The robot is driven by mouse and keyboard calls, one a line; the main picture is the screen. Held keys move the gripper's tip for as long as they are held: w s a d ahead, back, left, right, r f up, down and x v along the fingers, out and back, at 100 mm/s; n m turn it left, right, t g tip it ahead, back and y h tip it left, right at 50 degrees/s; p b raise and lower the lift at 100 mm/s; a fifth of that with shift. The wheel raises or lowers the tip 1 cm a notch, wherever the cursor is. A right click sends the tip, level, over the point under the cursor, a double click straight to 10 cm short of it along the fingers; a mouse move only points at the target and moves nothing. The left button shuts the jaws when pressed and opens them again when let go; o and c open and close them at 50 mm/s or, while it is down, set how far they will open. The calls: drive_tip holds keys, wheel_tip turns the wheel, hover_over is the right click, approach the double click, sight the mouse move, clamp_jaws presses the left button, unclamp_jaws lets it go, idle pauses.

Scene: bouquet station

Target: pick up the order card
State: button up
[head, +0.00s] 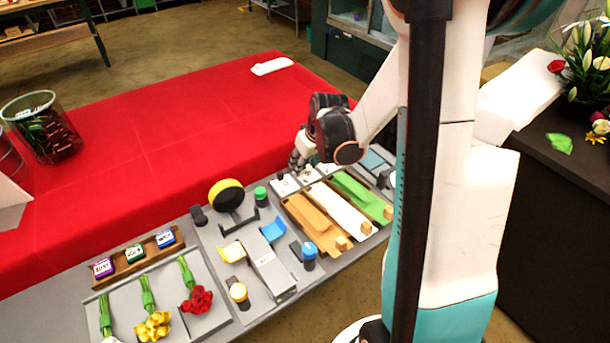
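My gripper (297,160) hangs at the far edge of the grey workbench, just above or at a row of small white pieces (286,185) with dark marks. Its fingers are small and partly hidden by my wrist, so I cannot tell whether they are open or shut. No order card can be told for certain. A flat white item (271,66) lies far back on the red cloth, and a flat blue-grey piece (373,160) lies right of my gripper; either is too small to read.
The grey workbench (62,318) holds orange, white and green strips (362,196), coloured knobs, a stapler-like tool (270,270), labelled blocks (135,253) and flower bunches (197,299). The red-covered table (150,150) behind is mostly clear. A bin (40,125) stands left; a dark counter with flowers stands right.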

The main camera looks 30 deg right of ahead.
drive_tip(key=shift+f, duration=0.1)
drive_tip(key=shift+c, duration=0.5)
drive_tip(key=c, duration=0.8)
